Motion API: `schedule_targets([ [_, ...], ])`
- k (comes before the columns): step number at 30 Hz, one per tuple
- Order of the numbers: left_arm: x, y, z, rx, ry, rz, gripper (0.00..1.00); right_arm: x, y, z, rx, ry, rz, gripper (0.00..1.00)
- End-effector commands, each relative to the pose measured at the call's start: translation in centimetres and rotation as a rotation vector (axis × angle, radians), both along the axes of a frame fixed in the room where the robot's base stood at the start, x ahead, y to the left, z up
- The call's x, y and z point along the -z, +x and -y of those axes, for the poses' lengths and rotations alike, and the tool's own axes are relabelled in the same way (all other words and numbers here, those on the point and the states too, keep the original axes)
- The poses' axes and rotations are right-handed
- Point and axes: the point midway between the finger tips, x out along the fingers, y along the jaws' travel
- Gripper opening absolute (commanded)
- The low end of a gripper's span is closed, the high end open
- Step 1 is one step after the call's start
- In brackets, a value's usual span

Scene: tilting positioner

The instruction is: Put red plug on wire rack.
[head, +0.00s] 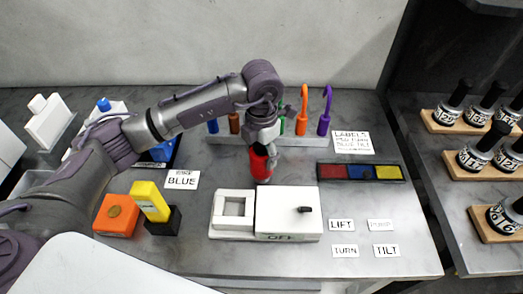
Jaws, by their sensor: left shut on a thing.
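My left gripper (262,147) points down at the middle of the table and is shut on the red plug (261,165). The plug hangs upright below the fingers, behind the white box; I cannot tell its exact height above the table. The wire rack (312,142) is a long grey bar at the back, just behind my gripper. Blue, brown, green, orange and purple wires stand on it, and the orange and purple ones end in hooks. My wrist hides the rack's middle. My right gripper is out of view.
A white box marked OFF (288,205) stands in front of the plug. A tray with red, blue and yellow sections (361,172) lies to the right. Orange (117,216) and yellow (150,201) blocks stand at left. Label cards lie front right, and bottles stand on racks (488,170) at far right.

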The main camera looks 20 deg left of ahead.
Motion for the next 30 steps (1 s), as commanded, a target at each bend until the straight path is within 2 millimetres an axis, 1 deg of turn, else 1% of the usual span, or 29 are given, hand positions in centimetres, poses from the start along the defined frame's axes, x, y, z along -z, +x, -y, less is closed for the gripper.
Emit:
schedule_targets([
  [6, 0.5, 0.0, 0.0, 0.0, 0.0, 0.001, 0.18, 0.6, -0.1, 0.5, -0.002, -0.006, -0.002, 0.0],
  [7, 0.3, 0.0, 0.0, 0.0, 0.0, 0.0, 0.68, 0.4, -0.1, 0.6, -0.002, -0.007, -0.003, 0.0],
  [9, 0.3, 0.0, 0.0, 0.0, 0.0, 0.0, 0.8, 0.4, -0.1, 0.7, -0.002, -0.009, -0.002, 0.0],
  [11, 0.3, 0.0, 0.0, 0.0, 0.0, 0.0, 0.88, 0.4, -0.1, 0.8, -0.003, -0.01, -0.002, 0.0],
  [20, 0.2, 0.0, 0.0, 0.0, -0.001, 0.0, 0.88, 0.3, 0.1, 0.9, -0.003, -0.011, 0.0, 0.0],
  [23, -0.3, 0.0, 0.0, 0.0, -0.001, 0.0, 0.88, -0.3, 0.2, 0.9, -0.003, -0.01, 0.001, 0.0],
  [24, -0.5, 0.1, 0.1, 0.0, -0.001, 0.003, 0.88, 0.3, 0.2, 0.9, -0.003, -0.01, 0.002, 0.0],
  [26, -1.3, 0.1, 0.1, 0.0, -0.002, 0.003, 0.88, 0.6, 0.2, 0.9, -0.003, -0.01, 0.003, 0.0],
  [30, -4.2, 0.1, 0.1, 0.001, -0.002, 0.006, 0.88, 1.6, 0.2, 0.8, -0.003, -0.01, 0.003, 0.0],
])
